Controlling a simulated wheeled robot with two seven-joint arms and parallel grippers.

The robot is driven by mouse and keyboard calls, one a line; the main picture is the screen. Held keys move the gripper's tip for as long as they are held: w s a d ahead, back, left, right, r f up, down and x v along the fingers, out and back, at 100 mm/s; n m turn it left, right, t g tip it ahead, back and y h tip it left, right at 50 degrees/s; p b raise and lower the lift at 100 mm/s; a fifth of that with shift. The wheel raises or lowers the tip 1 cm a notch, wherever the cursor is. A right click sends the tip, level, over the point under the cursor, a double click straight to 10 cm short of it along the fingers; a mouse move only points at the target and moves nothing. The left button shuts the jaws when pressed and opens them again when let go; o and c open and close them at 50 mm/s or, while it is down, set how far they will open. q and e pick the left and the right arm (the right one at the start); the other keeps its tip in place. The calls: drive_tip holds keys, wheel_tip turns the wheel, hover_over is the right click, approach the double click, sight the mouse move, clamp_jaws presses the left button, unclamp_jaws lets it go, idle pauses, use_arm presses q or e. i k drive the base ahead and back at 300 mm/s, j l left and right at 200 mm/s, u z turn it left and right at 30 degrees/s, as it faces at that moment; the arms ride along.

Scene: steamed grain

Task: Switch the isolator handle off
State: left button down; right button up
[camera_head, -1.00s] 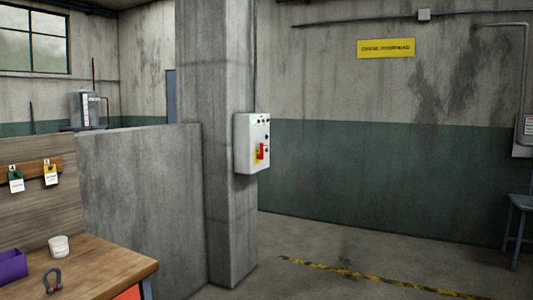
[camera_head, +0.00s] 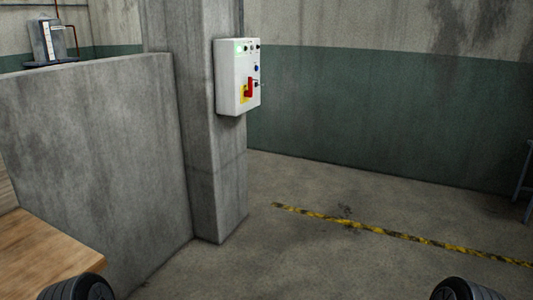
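The isolator is a white box (camera_head: 233,75) fixed to the face of a concrete pillar, in the upper middle of the head view. Its red handle (camera_head: 249,88) stands on a yellow plate (camera_head: 242,94) low on the front panel, looking roughly upright. Small buttons and a green-lit spot show near the top of the panel. Neither gripper is in view. Only dark rounded parts, apparently of my own arms, show at the bottom left and bottom right edges, well away from the box.
A low concrete wall (camera_head: 95,150) runs left of the pillar (camera_head: 215,185). A wooden bench top (camera_head: 40,255) is at lower left. The floor (camera_head: 300,255) before the pillar is clear, with a yellow-black stripe (camera_head: 400,235) across it. A stool (camera_head: 525,180) is at the right edge.

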sight(249, 93)
drive_tip(key=i, duration=2.4)
drive_tip(key=i+j+z, duration=0.1)
drive_tip(key=i, duration=1.1)
